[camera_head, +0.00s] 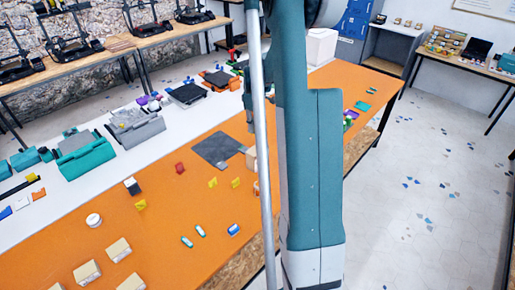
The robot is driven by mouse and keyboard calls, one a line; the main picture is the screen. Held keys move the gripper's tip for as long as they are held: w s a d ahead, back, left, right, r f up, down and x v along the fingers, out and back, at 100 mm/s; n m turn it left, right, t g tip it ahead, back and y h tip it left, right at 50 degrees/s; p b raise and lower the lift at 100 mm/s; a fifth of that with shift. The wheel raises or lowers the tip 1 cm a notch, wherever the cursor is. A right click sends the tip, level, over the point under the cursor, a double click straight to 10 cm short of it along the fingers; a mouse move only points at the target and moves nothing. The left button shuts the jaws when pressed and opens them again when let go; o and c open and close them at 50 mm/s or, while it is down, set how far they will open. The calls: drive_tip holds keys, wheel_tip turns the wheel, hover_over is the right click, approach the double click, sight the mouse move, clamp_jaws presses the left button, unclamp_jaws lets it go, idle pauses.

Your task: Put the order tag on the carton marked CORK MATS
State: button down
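Several small tan cartons stand at the near left of the orange table: one carton (118,249), another carton (87,273), and one more carton (131,284) cut by the bottom edge. Their markings are too small to read, so I cannot tell which is CORK MATS. Another tan box (251,158) is partly hidden behind my arm. I cannot pick out the order tag for sure; small yellow pieces lie on the table, one yellow piece (140,205) at left and another yellow piece (213,183) near the middle. My gripper is not in view; my arm blocks the centre.
The orange table (165,240) also holds a dark grey mat (216,149), a white round roll (93,220), a black-and-white item (132,186), a red piece (180,168) and a blue item (234,229).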

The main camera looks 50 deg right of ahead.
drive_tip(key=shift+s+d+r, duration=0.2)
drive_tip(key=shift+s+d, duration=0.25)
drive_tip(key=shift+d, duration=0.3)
hover_over(258, 148)
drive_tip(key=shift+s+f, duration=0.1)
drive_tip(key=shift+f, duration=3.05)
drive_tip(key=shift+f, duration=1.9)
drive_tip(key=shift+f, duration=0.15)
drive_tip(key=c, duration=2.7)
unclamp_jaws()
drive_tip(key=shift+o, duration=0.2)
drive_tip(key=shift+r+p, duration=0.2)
drive_tip(key=shift+p, duration=0.1)
